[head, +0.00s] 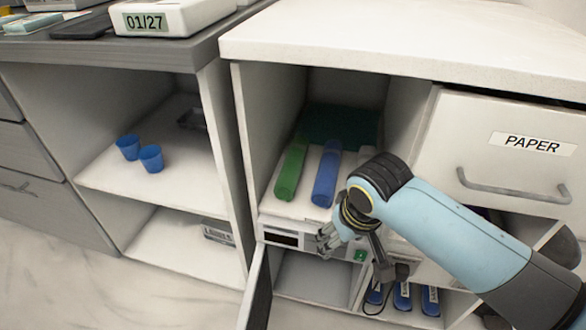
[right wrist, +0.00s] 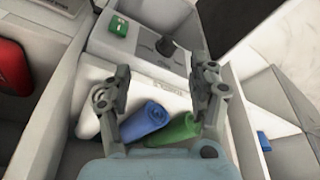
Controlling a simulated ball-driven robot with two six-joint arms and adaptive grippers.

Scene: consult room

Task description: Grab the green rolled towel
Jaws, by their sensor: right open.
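The green rolled towel (head: 291,170) lies in the open cabinet compartment, on a white surface to the left of a blue rolled towel (head: 326,174). In the right wrist view the green towel (right wrist: 184,129) shows beyond my fingers, near the right finger, with the blue towel (right wrist: 146,122) to its left. My right gripper (head: 349,248) is open and empty, in front of the compartment and below and right of the green towel, apart from it. It also shows in the right wrist view (right wrist: 160,80). My left gripper is in neither view.
A dark green folded cloth (head: 338,126) lies behind the rolls. A device front with a green switch (head: 360,255) is below them. An open door (head: 258,290) stands at the lower left. The PAPER drawer (head: 500,150) is at right. Blue cups (head: 151,158) stand on the left shelf.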

